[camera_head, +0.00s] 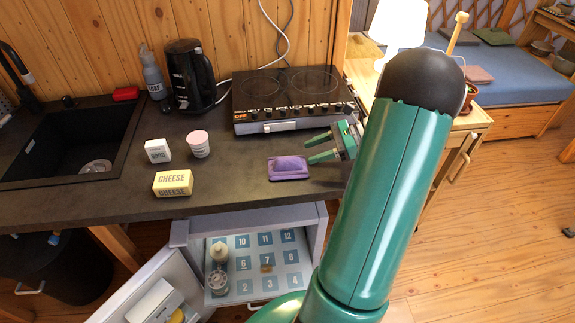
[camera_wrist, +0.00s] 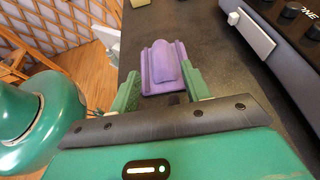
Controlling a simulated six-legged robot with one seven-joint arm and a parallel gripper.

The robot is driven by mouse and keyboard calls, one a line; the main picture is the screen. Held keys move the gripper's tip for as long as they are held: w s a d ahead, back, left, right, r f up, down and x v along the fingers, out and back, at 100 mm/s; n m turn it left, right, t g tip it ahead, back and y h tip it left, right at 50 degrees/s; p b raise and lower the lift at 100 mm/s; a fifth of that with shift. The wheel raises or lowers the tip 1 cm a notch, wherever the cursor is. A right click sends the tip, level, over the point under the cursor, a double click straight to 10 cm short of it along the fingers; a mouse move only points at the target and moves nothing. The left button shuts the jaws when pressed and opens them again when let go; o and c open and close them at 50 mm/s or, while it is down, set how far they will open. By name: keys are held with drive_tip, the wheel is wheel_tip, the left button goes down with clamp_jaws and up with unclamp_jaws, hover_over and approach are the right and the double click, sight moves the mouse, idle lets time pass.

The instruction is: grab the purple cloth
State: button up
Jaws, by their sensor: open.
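The purple cloth (camera_head: 288,167) lies folded on the dark countertop near its front edge, right of the cheese block. In the wrist view the cloth (camera_wrist: 165,68) lies just ahead of my gripper, in line with the gap between the fingers. My gripper (camera_head: 318,148) is just to the right of the cloth in the head view, its green fingers apart and pointing left toward it. In the wrist view my gripper (camera_wrist: 162,88) is open, with a finger on each side of the cloth's near end. Whether the fingers touch the cloth is unclear.
A cooktop (camera_head: 292,97) stands behind the cloth. A cheese block (camera_head: 173,183), a white box (camera_head: 158,151) and a pink-lidded cup (camera_head: 199,144) stand to the left. A black kettle (camera_head: 190,76) is farther back. An open drawer-like compartment (camera_head: 315,235) is below the counter.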

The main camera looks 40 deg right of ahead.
sight(292, 158)
drive_tip(key=x, duration=0.8)
drive_tip(key=shift+w+a, duration=0.15)
clamp_jaws()
